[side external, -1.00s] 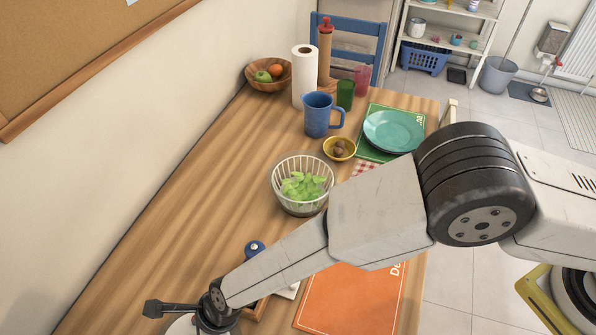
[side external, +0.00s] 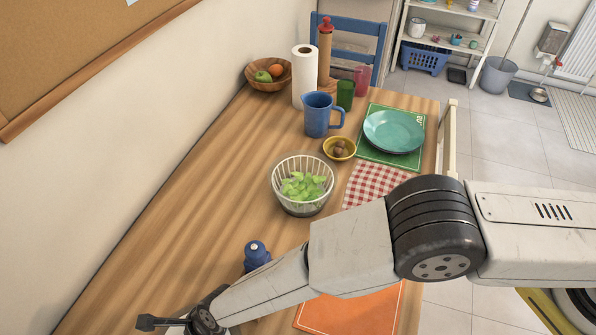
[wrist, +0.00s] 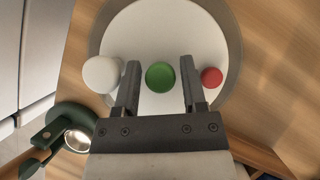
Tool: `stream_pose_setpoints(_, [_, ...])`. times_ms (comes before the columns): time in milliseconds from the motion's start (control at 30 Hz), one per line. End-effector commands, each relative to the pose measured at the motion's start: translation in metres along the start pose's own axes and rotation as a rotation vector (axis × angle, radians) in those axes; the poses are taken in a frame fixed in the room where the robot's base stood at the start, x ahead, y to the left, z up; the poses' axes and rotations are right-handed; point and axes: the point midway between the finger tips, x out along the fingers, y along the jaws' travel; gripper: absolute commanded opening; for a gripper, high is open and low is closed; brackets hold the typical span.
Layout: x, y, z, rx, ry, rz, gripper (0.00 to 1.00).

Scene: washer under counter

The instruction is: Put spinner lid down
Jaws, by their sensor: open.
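The round white lid (wrist: 205,35) has a green knob (wrist: 160,76) at its middle, a white knob (wrist: 101,74) on the left and a red button (wrist: 211,77) on the right. My gripper (wrist: 158,66) is open, its two fingers on either side of the green knob with gaps visible; how high they are above the lid I cannot tell. In the side view my gripper (side external: 165,322) is at the bottom left edge, and the lid is mostly out of sight. The spinner bowl (side external: 303,206) with a white basket of green leaves stands mid-table.
A blue-topped object (side external: 256,255) stands close to my forearm. An orange mat (side external: 355,308) lies near the front. A checked cloth (side external: 375,186), yellow bowl (side external: 339,148), blue jug (side external: 320,115) and teal plate (side external: 393,131) are farther back. The left table strip is clear.

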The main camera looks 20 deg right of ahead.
Motion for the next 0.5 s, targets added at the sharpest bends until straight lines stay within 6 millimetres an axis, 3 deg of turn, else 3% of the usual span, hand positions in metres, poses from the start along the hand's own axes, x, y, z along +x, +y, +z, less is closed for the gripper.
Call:
stream_pose_setpoints(433, [-0.0002, -0.0001, 0.0002, 0.000, 0.000, 0.000, 0.54])
stream_pose_setpoints(467, [-0.0002, -0.0001, 0.0002, 0.000, 0.000, 0.000, 0.51])
stream_pose_setpoints(500, [-0.0002, -0.0001, 0.0002, 0.000, 0.000, 0.000, 0.38])
